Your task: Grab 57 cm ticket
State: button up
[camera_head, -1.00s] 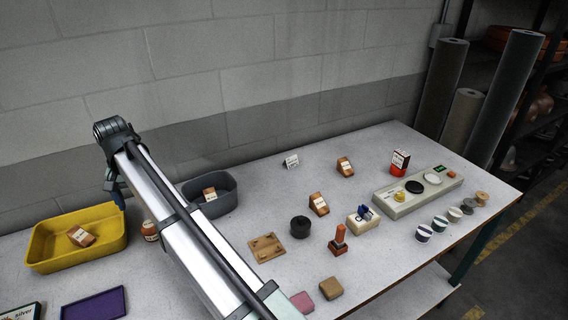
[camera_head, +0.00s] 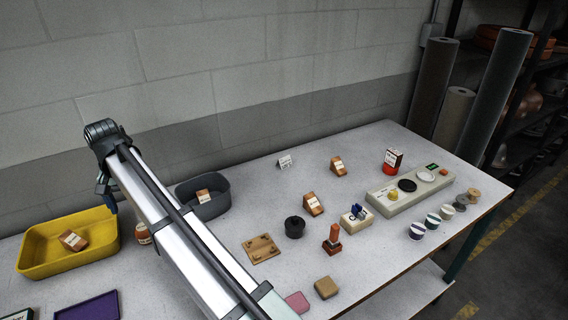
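Several brown wedge-shaped blocks with white labels are in view; the print is too small to read, so I cannot tell which is the 57 cm ticket. One block (camera_head: 73,240) lies in the yellow bin (camera_head: 36,262), and one (camera_head: 203,196) is in the grey bin (camera_head: 216,207). Two more, a front one (camera_head: 313,205) and a back one (camera_head: 338,166), stand on the table. A small white card (camera_head: 286,161) stands near the wall. My arm crosses the left-centre. Its far end, with a dark teal part (camera_head: 105,192), hangs near the yellow bin; its fingers cannot be made out.
A purple tray (camera_head: 88,307) lies at front left. A brown jar (camera_head: 142,233) stands beside my arm. A wooden board (camera_head: 261,249), black cylinder (camera_head: 294,227), orange stamp (camera_head: 332,239) and pale device (camera_head: 410,190) occupy the centre and right. Several spools line the right edge.

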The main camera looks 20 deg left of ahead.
jog(key=w+d+m+y, duration=0.1)
jog(key=w+d+m, duration=0.5)
jog(key=w+d, duration=3.2)
jog(key=n+t+y, duration=0.3)
jog(key=n, duration=0.7)
send_near(285, 157)
jog(key=x, duration=1)
jog(key=shift+a+f, duration=0.2)
jog(key=shift+c, duration=0.3)
jog(key=c, duration=1.1)
